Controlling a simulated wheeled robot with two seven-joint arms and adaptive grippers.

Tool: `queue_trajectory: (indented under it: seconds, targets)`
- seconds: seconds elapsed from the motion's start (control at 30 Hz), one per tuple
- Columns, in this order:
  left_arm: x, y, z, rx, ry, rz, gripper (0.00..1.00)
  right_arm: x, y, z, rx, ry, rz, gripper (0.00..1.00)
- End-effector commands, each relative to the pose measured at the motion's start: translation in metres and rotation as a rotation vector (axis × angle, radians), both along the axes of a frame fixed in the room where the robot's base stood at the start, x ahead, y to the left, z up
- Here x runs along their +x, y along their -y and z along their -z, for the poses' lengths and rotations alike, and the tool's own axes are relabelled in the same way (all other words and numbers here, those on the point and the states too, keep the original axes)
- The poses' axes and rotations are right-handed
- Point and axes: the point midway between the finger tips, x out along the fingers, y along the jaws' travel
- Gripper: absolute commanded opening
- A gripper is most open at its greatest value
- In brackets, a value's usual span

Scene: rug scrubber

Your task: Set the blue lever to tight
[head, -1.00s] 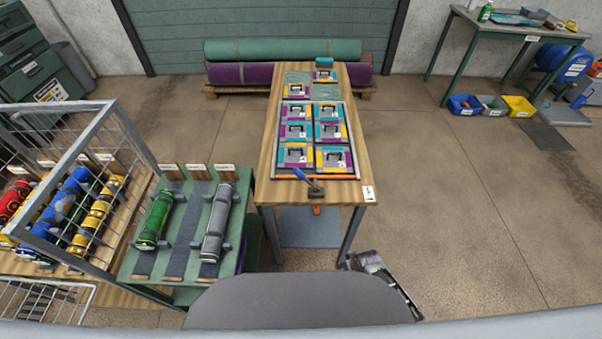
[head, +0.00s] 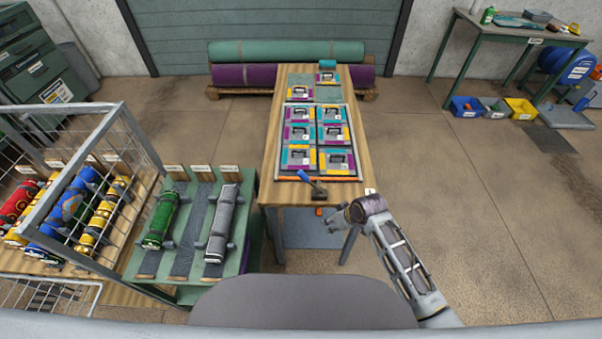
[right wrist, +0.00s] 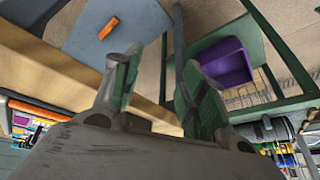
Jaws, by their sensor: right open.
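The blue lever (head: 304,176) is on the near end of the wooden table (head: 350,120). Its handle leans to the upper left from a dark metal base (head: 319,191). My right gripper (head: 337,219) is beside the table's near right corner, right of the lever and apart from it. In the right wrist view my right gripper (right wrist: 162,85) has its two fingers spread, with nothing between them. I cannot make out the lever in that view. A small label (head: 370,191) is at the table corner, partly hidden by my right wrist. My left gripper is not in view.
Patterned square panels sit in a tray (head: 359,150) behind the lever. An orange block (right wrist: 108,27) lies on the grey shelf under the table. A green rack (head: 240,250) with rolled rugs stands at the left.

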Motion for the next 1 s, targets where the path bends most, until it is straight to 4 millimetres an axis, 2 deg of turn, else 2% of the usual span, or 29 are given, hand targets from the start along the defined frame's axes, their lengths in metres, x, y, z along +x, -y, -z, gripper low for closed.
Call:
queue_trajectory:
  seconds: [0.03, 0.1, 0.4, 0.7, 1.0]
  targets:
    - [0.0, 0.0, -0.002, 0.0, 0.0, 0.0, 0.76, 0.003, -0.007, -0.022, 0.006, 0.014, -0.027, 0.42]
    - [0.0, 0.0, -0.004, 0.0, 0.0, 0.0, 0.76, 0.003, -0.014, -0.046, 0.01, 0.025, -0.064, 0.42]
    - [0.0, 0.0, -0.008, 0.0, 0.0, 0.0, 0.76, -0.002, -0.043, -0.136, 0.015, 0.073, -0.243, 0.42]
    - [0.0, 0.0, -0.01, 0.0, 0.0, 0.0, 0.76, 0.002, -0.062, -0.181, 0.002, 0.107, -0.405, 0.42]
    - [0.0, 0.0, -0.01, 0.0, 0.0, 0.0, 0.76, 0.019, -0.076, -0.204, -0.023, 0.126, -0.559, 0.42]
